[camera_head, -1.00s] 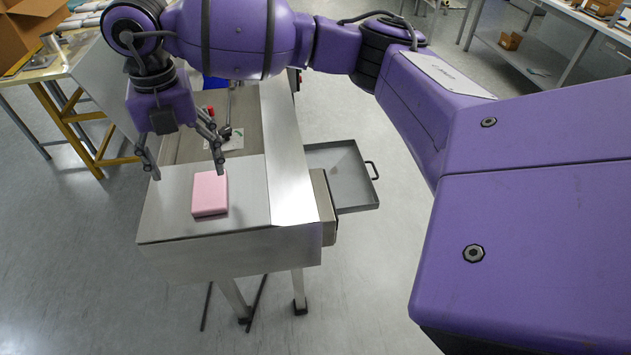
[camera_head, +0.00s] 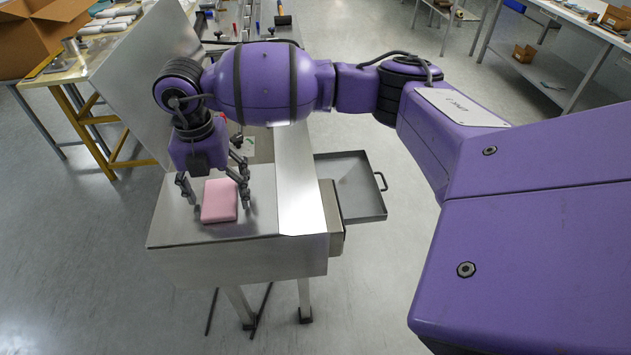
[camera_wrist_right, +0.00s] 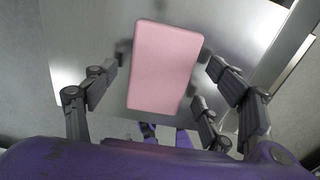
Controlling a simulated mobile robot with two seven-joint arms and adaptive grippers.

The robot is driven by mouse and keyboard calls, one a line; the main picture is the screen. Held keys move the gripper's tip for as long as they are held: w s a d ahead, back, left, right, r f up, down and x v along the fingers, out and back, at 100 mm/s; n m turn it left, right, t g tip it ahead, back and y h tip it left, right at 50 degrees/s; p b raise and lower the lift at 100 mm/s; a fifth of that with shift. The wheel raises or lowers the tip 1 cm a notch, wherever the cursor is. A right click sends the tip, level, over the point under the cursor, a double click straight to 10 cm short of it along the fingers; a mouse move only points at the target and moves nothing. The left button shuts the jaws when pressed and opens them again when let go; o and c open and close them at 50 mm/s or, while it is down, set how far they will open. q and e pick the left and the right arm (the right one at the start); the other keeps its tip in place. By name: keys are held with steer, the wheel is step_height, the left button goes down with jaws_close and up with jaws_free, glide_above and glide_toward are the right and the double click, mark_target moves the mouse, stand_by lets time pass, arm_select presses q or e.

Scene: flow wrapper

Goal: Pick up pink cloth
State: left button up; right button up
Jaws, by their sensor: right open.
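The pink cloth (camera_head: 219,201) is a folded, flat rectangular block lying on the front end of the steel machine table (camera_head: 262,226). My right gripper (camera_head: 218,202) is open, its fingers pointing down on either side of the cloth, left and right. In the right wrist view the pink cloth (camera_wrist_right: 165,67) lies between the spread fingers of the right gripper (camera_wrist_right: 163,88), with a gap on each side. Nothing is held. My left gripper is in neither view.
A steel tray with a handle (camera_head: 348,188) sticks out from the table's right side. An upright metal panel (camera_head: 145,75) stands at left behind my arm. A yellow-legged workbench (camera_head: 75,65) with a cardboard box (camera_head: 40,35) is at back left. The floor right of the tray is clear.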

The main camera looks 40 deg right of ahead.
steer(key=shift+r, duration=0.1)
steer(key=c, duration=1)
steer(key=shift+r, duration=0.1)
steer(key=shift+c, duration=0.2)
steer(key=shift+w+r, duration=0.1)
steer(key=shift+r, duration=0.45)
steer(key=s+r, duration=1.1)
steer(key=s, duration=0.3)
steer(key=shift+d+r, duration=0.25)
steer(key=shift+r, duration=0.05)
steer(key=shift+s, duration=0.1)
